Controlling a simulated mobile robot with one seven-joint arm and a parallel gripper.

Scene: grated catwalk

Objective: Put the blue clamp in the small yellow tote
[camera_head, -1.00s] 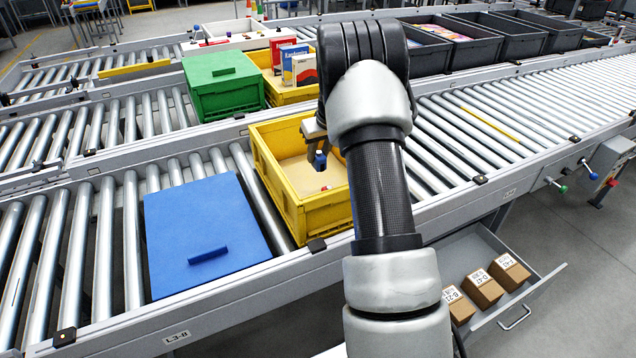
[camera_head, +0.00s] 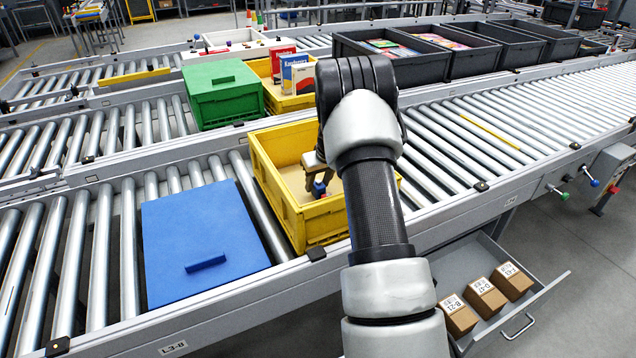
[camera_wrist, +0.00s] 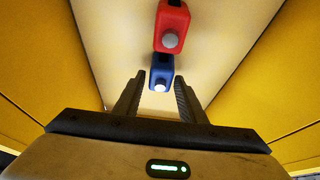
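The blue clamp (camera_head: 319,188), a small blue piece with a pale round end in the wrist view (camera_wrist: 161,74), is inside the nearer yellow tote (camera_head: 321,224). My gripper (camera_head: 320,178) reaches down into this tote. In the wrist view my gripper (camera_wrist: 158,88) has its fingers apart, with the clamp between them and a gap on each side. Whether the clamp fully rests on the tote's tan floor, I cannot tell. The tote's right part is hidden behind my arm.
A red piece (camera_wrist: 171,26) lies in the tote beside the clamp. A blue lid (camera_head: 200,235) lies left. A green crate (camera_head: 225,98) and another yellow tote (camera_head: 275,92) with boxes stand behind. Dark bins (camera_head: 455,62) stand back right. An open drawer (camera_head: 548,292) holds cartons.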

